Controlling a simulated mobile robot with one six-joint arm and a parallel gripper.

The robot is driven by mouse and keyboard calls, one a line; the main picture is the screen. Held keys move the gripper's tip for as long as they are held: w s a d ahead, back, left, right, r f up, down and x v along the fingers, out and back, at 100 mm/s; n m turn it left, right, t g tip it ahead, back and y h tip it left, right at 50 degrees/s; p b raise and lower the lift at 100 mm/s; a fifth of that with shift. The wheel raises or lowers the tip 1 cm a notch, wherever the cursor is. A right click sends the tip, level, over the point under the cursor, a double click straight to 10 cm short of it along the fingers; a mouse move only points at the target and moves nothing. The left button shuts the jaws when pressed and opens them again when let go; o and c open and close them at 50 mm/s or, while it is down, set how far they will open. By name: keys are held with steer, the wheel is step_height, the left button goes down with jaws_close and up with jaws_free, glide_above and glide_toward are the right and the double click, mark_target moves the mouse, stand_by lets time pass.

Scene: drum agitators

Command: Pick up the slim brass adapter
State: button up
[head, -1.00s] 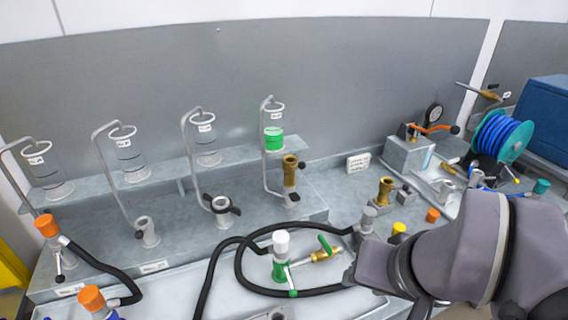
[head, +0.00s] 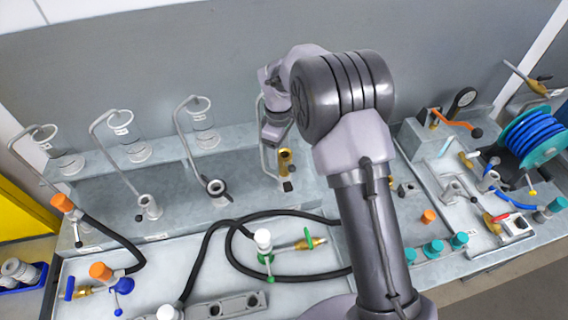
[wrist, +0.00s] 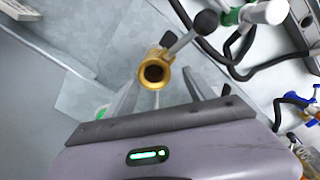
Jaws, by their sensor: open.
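A narrow, upright brass adapter (head: 284,156) stands at the foot of the rightmost bent-pipe stand, on the raised grey ledge. In the wrist view I look down into its open gold mouth (wrist: 145,62). My gripper (head: 276,132) hangs close above it in the head view. In the wrist view the gripper's fingers (wrist: 159,76) are apart, with the adapter's mouth showing between and near their tips. I see no grip on it, and contact cannot be told. A second brass piece (head: 390,182) is mostly hidden behind my arm.
Several bent-pipe stands with clear jars (head: 129,147) line the ledge to the left. A black hose (head: 232,255) loops over the bench in front, near a white-capped valve (head: 263,240). A blue hose reel (head: 532,135) stands at the right.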

mark_target(284, 165)
steer(key=f, duration=0.3)
steer(key=d+f, duration=0.1)
steer(key=f, duration=0.2)
steer(key=shift+d+f+b, duration=0.15)
steer(key=shift+f+b, duration=0.1)
steer(key=shift+b, duration=0.1)
steer(key=shift+s+r, duration=0.1)
steer(key=shift+c, duration=0.4)
jaws_close()
